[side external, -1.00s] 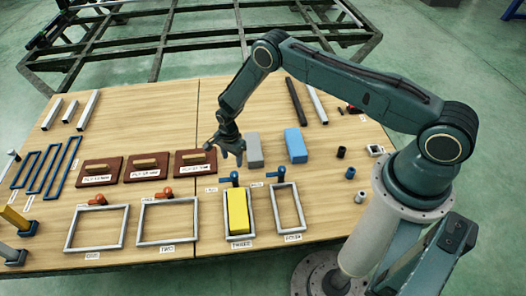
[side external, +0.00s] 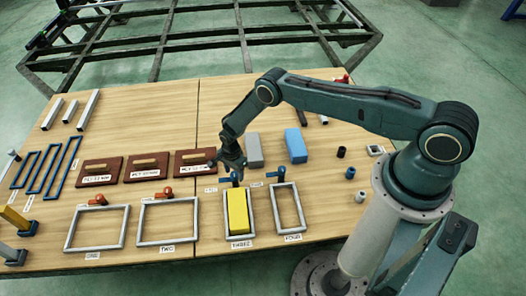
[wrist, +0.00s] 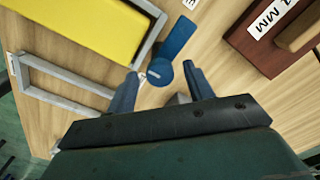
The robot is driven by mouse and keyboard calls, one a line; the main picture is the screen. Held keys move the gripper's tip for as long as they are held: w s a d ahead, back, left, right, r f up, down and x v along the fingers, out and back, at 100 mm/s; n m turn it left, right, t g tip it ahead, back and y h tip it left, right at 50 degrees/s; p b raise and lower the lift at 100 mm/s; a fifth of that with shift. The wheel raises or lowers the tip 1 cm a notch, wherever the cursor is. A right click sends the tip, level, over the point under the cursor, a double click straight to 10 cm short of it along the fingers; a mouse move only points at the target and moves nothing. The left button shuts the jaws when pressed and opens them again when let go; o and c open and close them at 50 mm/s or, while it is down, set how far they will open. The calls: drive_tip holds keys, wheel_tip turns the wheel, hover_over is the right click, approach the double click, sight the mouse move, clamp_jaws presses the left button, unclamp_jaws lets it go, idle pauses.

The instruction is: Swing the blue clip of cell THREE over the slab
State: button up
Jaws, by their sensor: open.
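Cell THREE is a grey frame (side external: 253,222) holding a yellow slab (side external: 238,211); the slab also shows at the upper left of the wrist view (wrist: 90,25). Its blue clip (side external: 225,179) sits at the frame's far end. In the wrist view the clip (wrist: 178,38) has a round pivot and an arm that points away beside the frame, not over the slab. My gripper (side external: 232,170) hangs just above the clip, fingers pointing down. In the wrist view the open fingers (wrist: 160,70) are on either side of the pivot end; I cannot tell whether they touch it.
Empty cell FOUR (side external: 300,215), with its own blue clip (side external: 279,174), is close on the right. Cell TWO (side external: 140,228) with an orange clip (side external: 165,194) is on the left. Brown plates (side external: 196,162) lie behind left; grey (side external: 254,150) and blue (side external: 296,145) blocks stand behind right.

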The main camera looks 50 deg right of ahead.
drive_tip(key=c, duration=1)
drive_tip(key=shift+o, duration=0.2)
drive_tip(key=shift+n, duration=0.3)
drive_tip(key=n, duration=1.3)
drive_tip(key=shift+n, duration=2.2)
